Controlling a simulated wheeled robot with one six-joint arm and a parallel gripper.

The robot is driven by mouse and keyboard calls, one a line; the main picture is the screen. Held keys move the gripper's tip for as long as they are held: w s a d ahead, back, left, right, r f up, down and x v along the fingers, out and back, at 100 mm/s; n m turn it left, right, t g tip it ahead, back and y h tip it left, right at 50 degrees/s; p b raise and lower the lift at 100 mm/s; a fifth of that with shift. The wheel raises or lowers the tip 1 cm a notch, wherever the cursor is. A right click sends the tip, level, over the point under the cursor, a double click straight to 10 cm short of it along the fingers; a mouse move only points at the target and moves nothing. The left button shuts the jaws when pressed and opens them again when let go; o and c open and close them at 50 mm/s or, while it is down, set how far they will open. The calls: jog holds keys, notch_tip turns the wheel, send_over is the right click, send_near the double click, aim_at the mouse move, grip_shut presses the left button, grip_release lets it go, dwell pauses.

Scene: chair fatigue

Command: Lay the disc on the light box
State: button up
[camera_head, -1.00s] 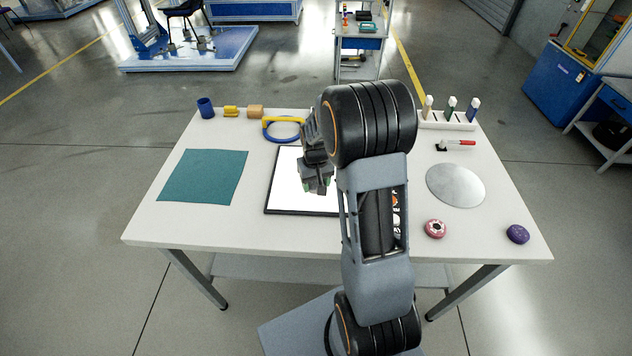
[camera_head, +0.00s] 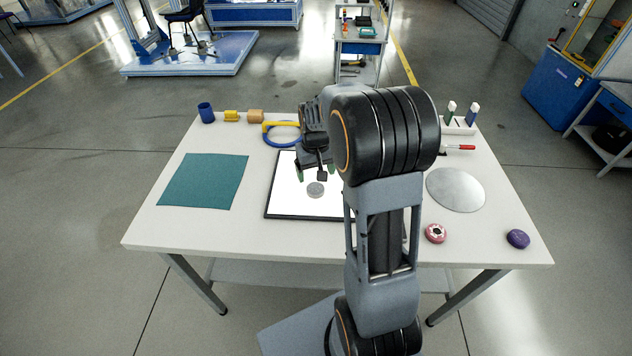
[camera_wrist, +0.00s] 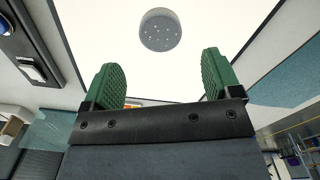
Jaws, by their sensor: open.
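A grey disc (camera_head: 315,190) lies on the white lit face of the light box (camera_head: 285,192). In the wrist view the disc (camera_wrist: 160,30) is round with small pale specks, and bright white surface of the light box (camera_wrist: 105,35) surrounds it. My gripper (camera_head: 312,177) is just behind and above the disc in the head view. Its two green fingertips (camera_wrist: 163,75) are spread apart with nothing between them, and the disc sits clear beyond them. My arm hides the right part of the light box.
A teal mat (camera_head: 203,181) lies to the left. A blue-and-yellow ring tool (camera_head: 283,134) is behind the light box.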

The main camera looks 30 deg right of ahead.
aim_at(316, 188)
jog(key=s+a+r+t, duration=0.2)
jog(key=s+a+r, duration=0.35)
jog(key=r, duration=0.35)
jog(key=s+a+n+t, duration=0.1)
jog(key=s+a, duration=0.3)
jog(key=s, duration=0.7)
jog(key=shift+t, duration=0.4)
jog(key=shift+d+r, duration=0.1)
jog(key=shift+d, duration=0.1)
